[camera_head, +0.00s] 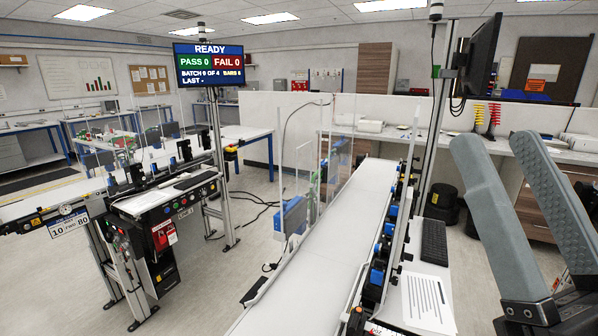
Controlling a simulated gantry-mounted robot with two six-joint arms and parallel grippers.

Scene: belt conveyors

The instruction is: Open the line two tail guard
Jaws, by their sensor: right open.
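A long pale belt conveyor (335,235) runs from the bottom centre away to the back. Clear upright panels (301,160) in thin frames stand along its left side towards the far end. I cannot tell which panel is the line two tail guard, or whether it is open. My right gripper (497,145) is large and close at the right edge, its two grey fingers pointing up and spread apart with nothing between them. It is to the right of the conveyor and apart from the panels. My left gripper is not in view.
Another conveyor (60,205) with a control box (150,215) stands at the left. A post carries a READY screen (209,64). A keyboard (434,242) and paper sheet (427,298) lie right of the belt. A metal post (437,110) rises behind them. Cables cross the floor.

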